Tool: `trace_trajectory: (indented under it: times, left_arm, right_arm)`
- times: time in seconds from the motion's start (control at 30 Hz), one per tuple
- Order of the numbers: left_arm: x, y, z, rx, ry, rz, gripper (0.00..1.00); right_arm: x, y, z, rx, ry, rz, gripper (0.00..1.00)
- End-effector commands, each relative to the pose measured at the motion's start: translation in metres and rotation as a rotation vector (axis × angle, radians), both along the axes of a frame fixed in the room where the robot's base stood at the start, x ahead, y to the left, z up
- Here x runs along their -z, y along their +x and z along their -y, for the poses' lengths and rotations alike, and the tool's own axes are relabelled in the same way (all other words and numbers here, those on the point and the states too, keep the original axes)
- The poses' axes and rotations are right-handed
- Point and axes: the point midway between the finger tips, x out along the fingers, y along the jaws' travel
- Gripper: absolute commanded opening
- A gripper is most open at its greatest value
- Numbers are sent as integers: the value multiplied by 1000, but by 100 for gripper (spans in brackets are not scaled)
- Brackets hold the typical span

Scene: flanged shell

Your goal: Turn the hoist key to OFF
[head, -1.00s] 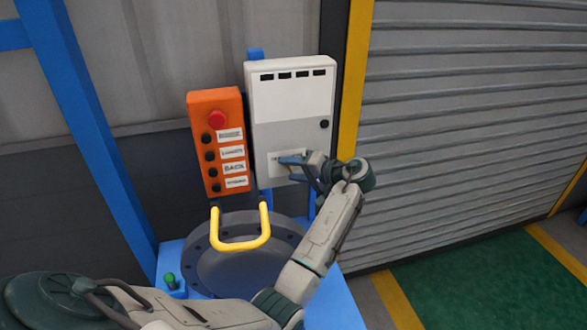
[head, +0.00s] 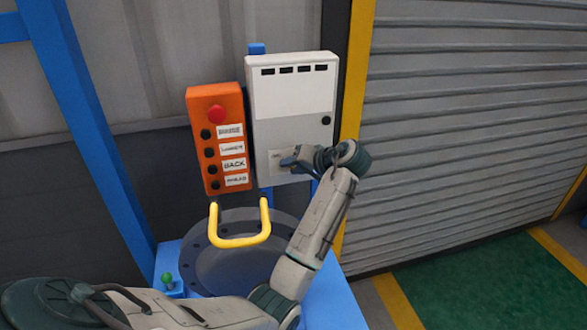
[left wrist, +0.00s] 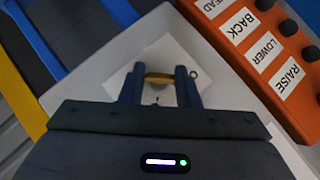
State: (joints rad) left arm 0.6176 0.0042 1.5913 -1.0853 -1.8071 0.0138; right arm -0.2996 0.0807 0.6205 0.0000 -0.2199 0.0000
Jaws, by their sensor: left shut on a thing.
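The hoist key (left wrist: 159,78) is a small brass-coloured piece in the left wrist view, with a small ring beside it. It sits in front of a white label plate (left wrist: 183,62) on the lower part of the grey-white control box (head: 292,103). My left gripper (left wrist: 160,88) is shut on the key, one dark finger on each side. In the head view my left gripper (head: 290,161) is at the box's label, and it hides the key there. The label's lettering is too small and too covered to read. My right gripper is not in view.
An orange pendant (head: 218,140) with a red button and several labelled black buttons hangs left of the box. Below are a yellow handle (head: 238,241), a grey round flange (head: 205,272) and a green knob (head: 167,278). A roller shutter (head: 470,130) fills the right.

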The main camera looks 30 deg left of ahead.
Motion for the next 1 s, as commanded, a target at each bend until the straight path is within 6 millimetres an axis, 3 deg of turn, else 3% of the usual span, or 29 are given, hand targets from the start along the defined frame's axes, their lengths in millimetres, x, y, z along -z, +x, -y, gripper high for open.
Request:
trace_trajectory:
  times: [0.1,0.13,0.23,0.6,1.0]
  left_arm:
    - [0,0,0,1,0,-1,6]
    - [0,0,0,1,0,-2,33]
    - [0,0,0,1,0,-2,51]
    - [-2,0,6,1,-1,-1,51]
    - [-36,-5,71,2,-2,1,51]
  right_arm:
    - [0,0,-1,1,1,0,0]
    - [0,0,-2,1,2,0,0]
    - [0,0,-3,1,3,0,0]
    - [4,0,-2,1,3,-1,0]
    - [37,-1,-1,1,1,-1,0]
